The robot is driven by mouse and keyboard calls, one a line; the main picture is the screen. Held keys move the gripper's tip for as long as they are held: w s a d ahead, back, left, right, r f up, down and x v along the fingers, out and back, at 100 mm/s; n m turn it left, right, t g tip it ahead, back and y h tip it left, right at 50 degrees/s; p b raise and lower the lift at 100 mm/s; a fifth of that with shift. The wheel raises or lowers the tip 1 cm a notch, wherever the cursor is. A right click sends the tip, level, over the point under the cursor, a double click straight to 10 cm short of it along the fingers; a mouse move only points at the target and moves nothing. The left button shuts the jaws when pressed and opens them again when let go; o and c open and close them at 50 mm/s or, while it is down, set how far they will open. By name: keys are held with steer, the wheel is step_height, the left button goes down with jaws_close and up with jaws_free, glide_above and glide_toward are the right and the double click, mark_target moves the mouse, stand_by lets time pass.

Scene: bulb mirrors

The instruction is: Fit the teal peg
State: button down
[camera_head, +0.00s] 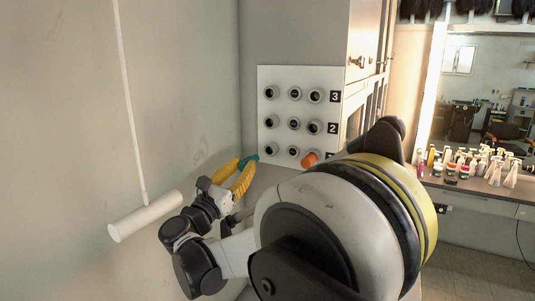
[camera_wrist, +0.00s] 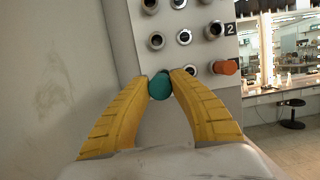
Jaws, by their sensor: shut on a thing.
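The teal peg (camera_wrist: 159,86) is held between the yellow fingertips of my gripper (camera_wrist: 160,78); in the wrist view its round end faces the camera. In the head view the teal peg (camera_head: 248,160) shows at the tips of my gripper (camera_head: 243,164), just left of the panel's lower part. The white panel (camera_head: 264,80) stands upright with rows of round dark sockets and the row numbers 3 and 2. In the wrist view the peg overlaps the panel's lower left area and hides what lies behind it. I cannot tell whether the peg touches the panel.
An orange peg (camera_head: 309,159) sits at the bottom right socket of the panel. A white cylinder (camera_head: 145,216) on a thin rod is at the left wall. A counter with several bottles (camera_head: 495,170) and a mirror is at the right. My arm hides the lower middle.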

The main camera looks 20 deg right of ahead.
steer(key=shift+r, duration=0.1)
step_height(320, 180, up, 18)
steer(key=p, duration=1.3)
steer(key=shift+w+d+p, duration=0.15)
steer(key=shift+d+p, duration=0.05)
steer(key=shift+p, duration=0.2)
steer(key=shift+f+b, duration=0.2)
steer(key=shift+b, duration=0.1)
steer(key=shift+w+d+r, duration=0.1)
steer(key=shift+w+d, duration=2)
steer(key=shift+w+d+b, duration=0.45)
steer(key=shift+w+d, duration=0.95)
steer(key=c, duration=0.7)
jaws_free()
steer(key=shift+o, duration=0.2)
steer(key=shift+s+a, duration=0.1)
